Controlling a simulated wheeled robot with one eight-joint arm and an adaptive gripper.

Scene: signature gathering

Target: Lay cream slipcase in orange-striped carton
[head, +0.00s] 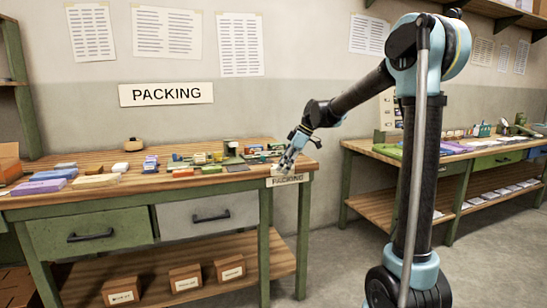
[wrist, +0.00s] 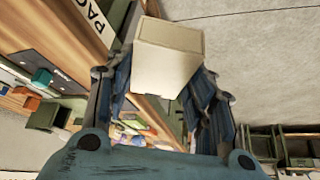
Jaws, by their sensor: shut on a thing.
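My gripper (head: 288,162) is at the front right corner of the packing table (head: 225,184) in the head view. In the wrist view my gripper (wrist: 165,72) is shut on the cream slipcase (wrist: 168,52), a pale box between its two blue-padded fingers. The slipcase sticks out past the fingertips, over the table's edge and the floor in that view. In the head view it is too small to make out clearly. I cannot pick out an orange-striped carton in either view.
Purple, blue and white boxes and several small coloured items crowd the packing table. Several brown cartons (head: 185,278) stand on its lower shelf. A second table (head: 405,158) with goods stands at the right. Grey floor (head: 330,255) lies open between the tables.

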